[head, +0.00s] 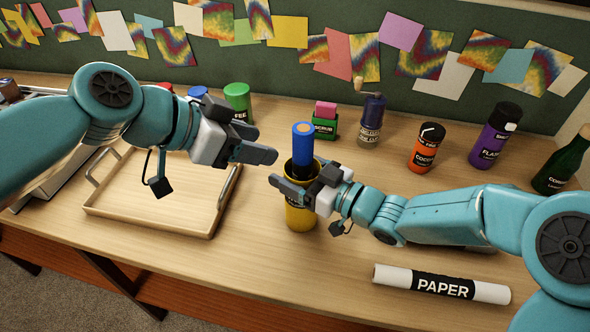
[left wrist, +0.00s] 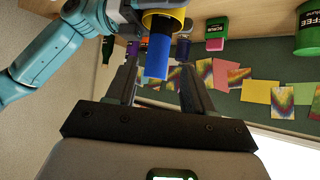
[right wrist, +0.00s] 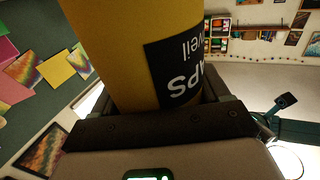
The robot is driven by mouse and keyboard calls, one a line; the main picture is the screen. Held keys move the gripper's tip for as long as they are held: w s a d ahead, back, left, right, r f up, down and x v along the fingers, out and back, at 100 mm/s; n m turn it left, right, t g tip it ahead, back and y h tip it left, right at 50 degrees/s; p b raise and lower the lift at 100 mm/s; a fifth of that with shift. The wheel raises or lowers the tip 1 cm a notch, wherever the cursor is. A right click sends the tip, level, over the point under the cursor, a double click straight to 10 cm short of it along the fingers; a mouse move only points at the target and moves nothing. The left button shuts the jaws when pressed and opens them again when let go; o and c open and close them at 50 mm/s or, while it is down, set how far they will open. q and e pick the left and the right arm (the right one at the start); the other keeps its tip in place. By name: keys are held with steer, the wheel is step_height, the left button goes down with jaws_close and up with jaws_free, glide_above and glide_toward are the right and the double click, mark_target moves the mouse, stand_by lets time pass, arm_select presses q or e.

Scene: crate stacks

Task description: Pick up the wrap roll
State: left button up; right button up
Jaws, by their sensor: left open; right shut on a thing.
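A blue roll (head: 302,150), which looks like the wrap roll, stands upright in a yellow canister (head: 301,218) with its upper part sticking out. My right gripper (head: 298,192) is shut on the canister, whose yellow wall and black label fill the right wrist view (right wrist: 110,45). I cannot tell whether the canister's base touches the table. My left gripper (head: 266,150) is open and empty just left of the roll. In the left wrist view the roll (left wrist: 158,57) appears lined up between the open fingers (left wrist: 158,85). The roll's lower part is hidden inside the canister.
A wooden tray (head: 150,229) lies at left. A white PAPER roll (head: 440,285) lies at front right. Behind stand a green-capped coffee jar (head: 238,100), a scrub block (head: 324,122), a dark bottle (head: 370,122), an orange can (head: 426,150) and a purple bottle (head: 493,140).

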arm_select(q)
step_height(320, 180, up, 5)
steer(key=n+g+y, duration=0.2)
steer(key=n+y, duration=0.4)
steer(key=y, duration=0.1)
glide_above(303, 147)
steer(key=s+a, duration=0.2)
steer(key=x, duration=0.5)
steer(key=shift+d+f, duration=0.2)
steer(key=shift+d, duration=0.1)
steer(key=x, duration=0.6)
steer(key=shift+w+r, duration=0.1)
steer(key=shift+w, duration=0.05)
jaws_close()
